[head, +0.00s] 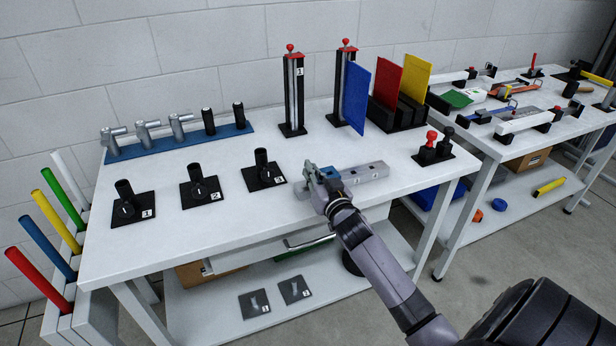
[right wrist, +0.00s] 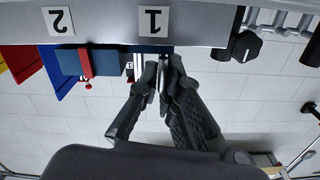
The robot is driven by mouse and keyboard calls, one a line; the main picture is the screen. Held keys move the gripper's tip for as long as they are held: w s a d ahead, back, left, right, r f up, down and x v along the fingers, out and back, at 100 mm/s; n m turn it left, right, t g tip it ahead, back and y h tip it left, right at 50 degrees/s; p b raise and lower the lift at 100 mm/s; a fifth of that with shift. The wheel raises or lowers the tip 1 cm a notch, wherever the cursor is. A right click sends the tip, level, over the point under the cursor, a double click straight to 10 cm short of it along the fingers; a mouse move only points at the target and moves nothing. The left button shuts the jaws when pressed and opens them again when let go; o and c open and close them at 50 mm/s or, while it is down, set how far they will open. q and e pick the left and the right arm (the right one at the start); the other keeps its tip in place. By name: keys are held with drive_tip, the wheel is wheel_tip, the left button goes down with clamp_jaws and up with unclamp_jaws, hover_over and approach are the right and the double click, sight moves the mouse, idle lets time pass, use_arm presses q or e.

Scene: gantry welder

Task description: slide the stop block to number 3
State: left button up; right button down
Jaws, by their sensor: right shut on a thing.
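The grey rail (head: 368,174) lies on the white table near its front edge. In the right wrist view, which is upside down, the rail (right wrist: 105,28) shows number labels 1 (right wrist: 153,20) and 2 (right wrist: 58,20); I cannot see a 3. My left gripper is not in view.
Black numbered stands (head: 263,172) stand left of the rail. A blue rack (head: 180,143) is at the back left. Upright blue, red and yellow panels (head: 415,77) stand behind. A black base with red and black knobs (head: 434,150) is right of the rail.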

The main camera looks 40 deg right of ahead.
drive_tip(key=shift+s+d+p, duration=0.2)
drive_tip(key=shift+s+d, duration=0.1)
drive_tip(key=shift+d, duration=0.9)
drive_tip(key=shift+s+d+p, duration=0.25)
drive_tip(key=shift+s+d, duration=0.05)
drive_tip(key=shift+d, duration=0.95)
drive_tip(key=shift+s+d+p, duration=0.2)
drive_tip(key=shift+s+d, duration=0.1)
drive_tip(key=shift+d, duration=0.9)
drive_tip(key=c, duration=1.3)
unclamp_jaws()
drive_tip(key=v, duration=1.2)
